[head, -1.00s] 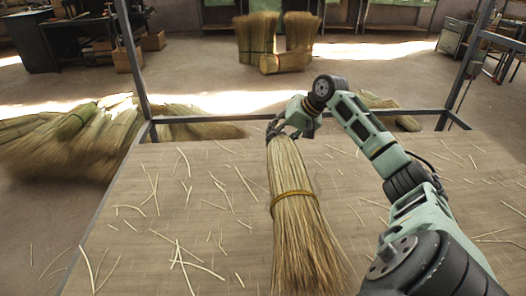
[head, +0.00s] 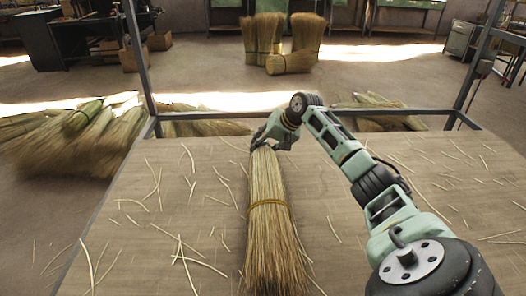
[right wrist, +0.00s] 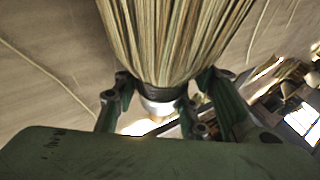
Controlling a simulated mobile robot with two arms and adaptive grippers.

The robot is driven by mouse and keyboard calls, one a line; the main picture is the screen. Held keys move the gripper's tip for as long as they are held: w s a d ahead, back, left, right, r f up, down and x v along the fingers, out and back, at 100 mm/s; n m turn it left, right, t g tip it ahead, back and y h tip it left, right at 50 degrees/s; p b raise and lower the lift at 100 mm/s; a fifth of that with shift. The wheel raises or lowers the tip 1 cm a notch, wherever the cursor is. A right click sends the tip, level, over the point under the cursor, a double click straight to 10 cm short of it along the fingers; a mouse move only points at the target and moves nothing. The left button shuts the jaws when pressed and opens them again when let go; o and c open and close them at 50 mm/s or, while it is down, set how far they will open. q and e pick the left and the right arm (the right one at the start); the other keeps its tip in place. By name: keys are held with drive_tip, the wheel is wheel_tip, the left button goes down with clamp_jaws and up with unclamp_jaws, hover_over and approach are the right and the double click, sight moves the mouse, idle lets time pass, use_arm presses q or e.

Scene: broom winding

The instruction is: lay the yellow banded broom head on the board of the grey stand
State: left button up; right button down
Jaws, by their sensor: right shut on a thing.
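The broom head (head: 270,235) is a straw bundle with a yellow band (head: 268,203) around its middle. Its narrow end points away from me and its flared end points toward me. My right gripper (head: 264,141) is shut on the narrow end. The right wrist view shows the bundle (right wrist: 170,35) with its dark-ringed end (right wrist: 158,100) between the fingers. The broom head is over the wooden board (head: 115,225) of the grey stand; I cannot tell whether it touches. My left gripper is not in view.
Loose straws (head: 175,245) lie scattered on the board. Grey posts (head: 139,65) rise at its far corners, with a rail between them. Straw bundles (head: 65,140) lie on the floor at left and behind the stand. More bundles (head: 285,40) stand farther back.

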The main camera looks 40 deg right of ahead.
drive_tip(key=shift+f, duration=0.1)
drive_tip(key=c, duration=1)
unclamp_jaws()
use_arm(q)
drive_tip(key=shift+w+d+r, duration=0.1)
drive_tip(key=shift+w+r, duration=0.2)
use_arm(e)
drive_tip(key=shift+s, duration=0.1)
drive_tip(key=p+v, duration=0.1)
drive_tip(key=v, duration=0.5)
drive_tip(key=shift+p, duration=0.4)
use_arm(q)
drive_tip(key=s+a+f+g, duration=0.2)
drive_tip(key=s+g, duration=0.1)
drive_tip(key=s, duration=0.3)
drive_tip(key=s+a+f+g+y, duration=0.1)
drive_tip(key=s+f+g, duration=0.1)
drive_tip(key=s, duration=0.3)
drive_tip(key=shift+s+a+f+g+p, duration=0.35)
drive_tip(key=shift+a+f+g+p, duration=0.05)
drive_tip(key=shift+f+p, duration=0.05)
use_arm(e)
drive_tip(key=shift+v, duration=2.95)
